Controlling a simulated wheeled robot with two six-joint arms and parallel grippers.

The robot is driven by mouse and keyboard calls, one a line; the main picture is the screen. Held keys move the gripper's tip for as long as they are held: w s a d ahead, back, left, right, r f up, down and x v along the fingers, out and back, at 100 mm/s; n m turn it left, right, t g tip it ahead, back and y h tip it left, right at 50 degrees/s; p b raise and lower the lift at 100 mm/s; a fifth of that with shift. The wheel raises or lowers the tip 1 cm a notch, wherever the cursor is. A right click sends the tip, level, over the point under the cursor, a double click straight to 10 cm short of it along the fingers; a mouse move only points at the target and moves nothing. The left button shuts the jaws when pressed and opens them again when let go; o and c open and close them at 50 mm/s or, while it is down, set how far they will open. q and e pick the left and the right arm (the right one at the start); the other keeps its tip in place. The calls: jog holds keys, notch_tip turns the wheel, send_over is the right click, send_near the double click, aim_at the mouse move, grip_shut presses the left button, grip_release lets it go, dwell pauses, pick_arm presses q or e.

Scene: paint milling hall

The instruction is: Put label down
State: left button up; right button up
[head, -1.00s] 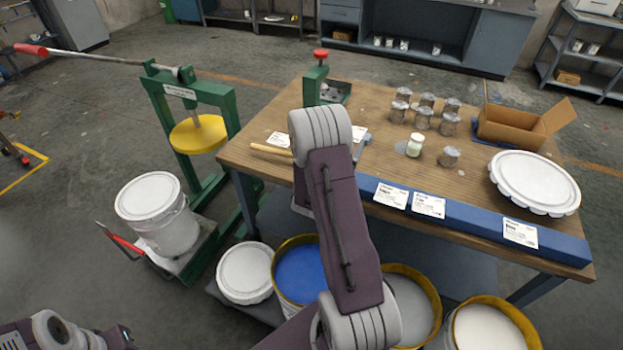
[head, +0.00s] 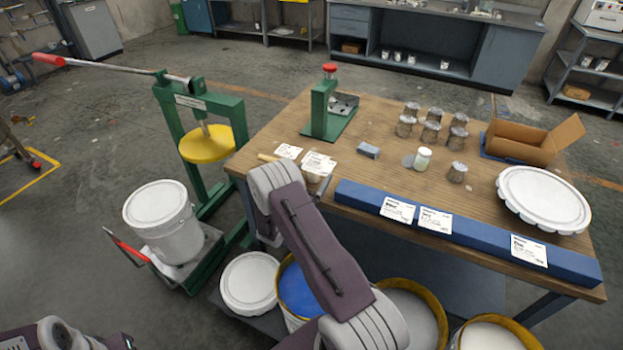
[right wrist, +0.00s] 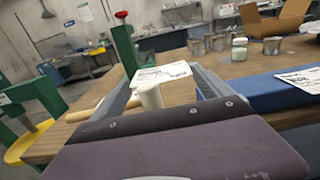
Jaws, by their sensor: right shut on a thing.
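A white printed label (head: 319,163) shows in the head view at the table's near left part, just beyond my right arm. In the right wrist view the label (right wrist: 160,75) lies flat on top of a pale, cup-like piece (right wrist: 150,97) between the fingers of my right gripper (right wrist: 163,88). The gripper is shut on this piece; my arm partly hides it in the head view. Whether the piece touches the table I cannot tell. Another label (head: 288,151) lies flat on the tabletop to the left. My left gripper is not visible.
A long blue bar (head: 470,232) with several labels runs along the table's (head: 390,122) near edge. A wooden rod (head: 267,157), a green press (head: 325,112) and a small blue block (head: 368,150) are nearby. Jars, a box (head: 525,146) and a white lid (head: 543,198) stand right.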

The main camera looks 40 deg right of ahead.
jog(key=shift+w+f, duration=0.1)
jog(key=shift+f, duration=0.55)
jog(key=shift+f+b, duration=0.65)
jog(key=o, duration=1.1)
jog(key=shift+r, duration=0.15)
jog(key=shift+c, duration=0.2)
